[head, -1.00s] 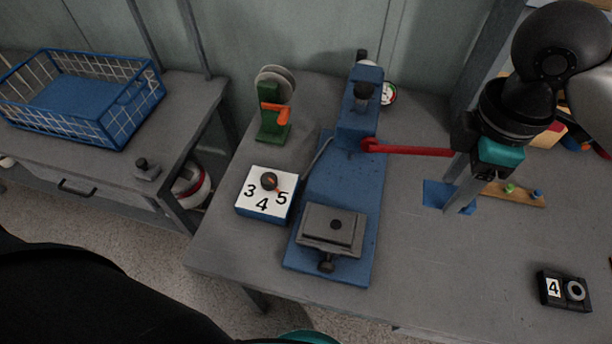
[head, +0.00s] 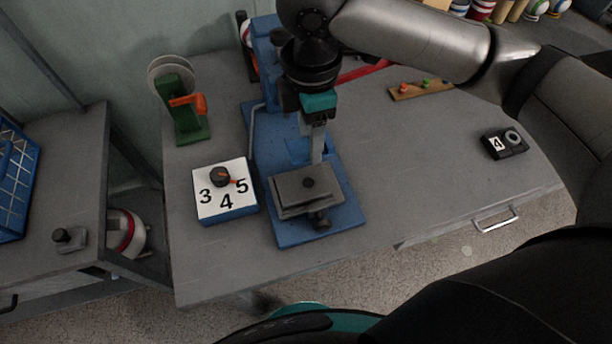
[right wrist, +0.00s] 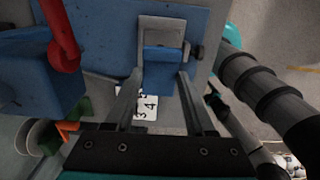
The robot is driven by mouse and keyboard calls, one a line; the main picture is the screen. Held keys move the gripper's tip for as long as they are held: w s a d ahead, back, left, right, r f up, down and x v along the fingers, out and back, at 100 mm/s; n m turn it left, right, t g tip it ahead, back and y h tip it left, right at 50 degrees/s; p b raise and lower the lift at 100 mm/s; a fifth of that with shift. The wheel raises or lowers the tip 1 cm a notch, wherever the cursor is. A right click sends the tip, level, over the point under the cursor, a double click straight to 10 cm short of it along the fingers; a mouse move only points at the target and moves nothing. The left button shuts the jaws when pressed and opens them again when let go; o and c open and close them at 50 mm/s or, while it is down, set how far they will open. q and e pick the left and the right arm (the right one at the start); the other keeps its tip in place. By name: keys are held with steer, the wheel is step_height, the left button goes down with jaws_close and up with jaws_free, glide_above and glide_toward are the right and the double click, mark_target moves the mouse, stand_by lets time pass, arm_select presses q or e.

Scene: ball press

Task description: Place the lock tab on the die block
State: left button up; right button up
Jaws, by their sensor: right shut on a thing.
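The lock tab looks to be the flat blue piece (head: 298,150) at my right gripper (head: 317,160). In the right wrist view the blue lock tab (right wrist: 160,72) sits between the two fingers of my right gripper (right wrist: 161,78), which is shut on it. The die block (head: 290,192) is a grey block with a dark round spot on top, on the blue press base. In the head view the gripper is over the block's back edge. In the right wrist view the grey die block (right wrist: 160,24) lies just beyond the tab. The gap between tab and block is unclear. My left gripper is not in view.
The blue press (head: 268,50) stands behind the gripper, with a red lever (head: 362,72). A numbered dial box (head: 226,212) is left of the die block. A green stand (head: 185,110) is at the back left.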

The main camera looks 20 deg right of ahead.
steer(key=b, duration=0.1)
glide_above(308, 183)
step_height(308, 183, down, 6)
steer(key=shift+d, duration=0.1)
step_height(308, 183, down, 5)
steer(key=shift+f+b, duration=0.2)
steer(key=shift+b, duration=0.8)
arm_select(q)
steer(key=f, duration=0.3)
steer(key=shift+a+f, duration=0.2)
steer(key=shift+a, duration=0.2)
arm_select(e)
steer(key=o, duration=1.3)
arm_select(q)
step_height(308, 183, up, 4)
steer(key=p, duration=0.4)
arm_select(e)
step_height(308, 183, up, 12)
steer(key=shift+r, duration=0.1)
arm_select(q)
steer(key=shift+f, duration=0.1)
